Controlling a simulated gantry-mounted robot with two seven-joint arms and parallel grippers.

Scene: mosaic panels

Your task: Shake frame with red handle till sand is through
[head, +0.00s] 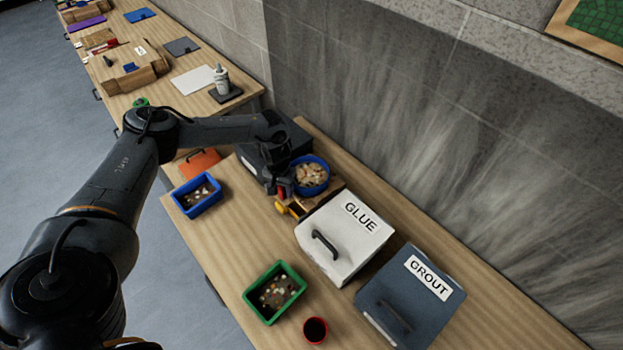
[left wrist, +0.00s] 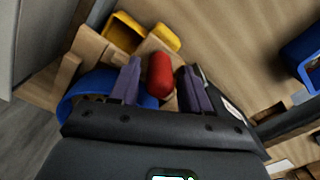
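The round blue frame (head: 322,186) holds pale chips and sits on a wooden stand (head: 329,189) near the wall. Part of its blue rim shows in the left wrist view (left wrist: 80,92), mostly hidden by my gripper. Its short red handle (left wrist: 160,76) lies between the two purple fingers of my left gripper (left wrist: 159,68), with a visible gap on each side. In the head view my left gripper (head: 280,184) is at the frame's left side, pointing down. A yellow tray (left wrist: 125,32) juts out beside the stand. Sand cannot be made out. My right gripper is not in view.
A white GLUE box (head: 335,255) and a dark GROUT box (head: 420,310) stand right of the stand. A blue bin (head: 198,207), a green bin (head: 262,312) and a red cup (head: 315,330) stand on the bench. Bare wood lies between the bins.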

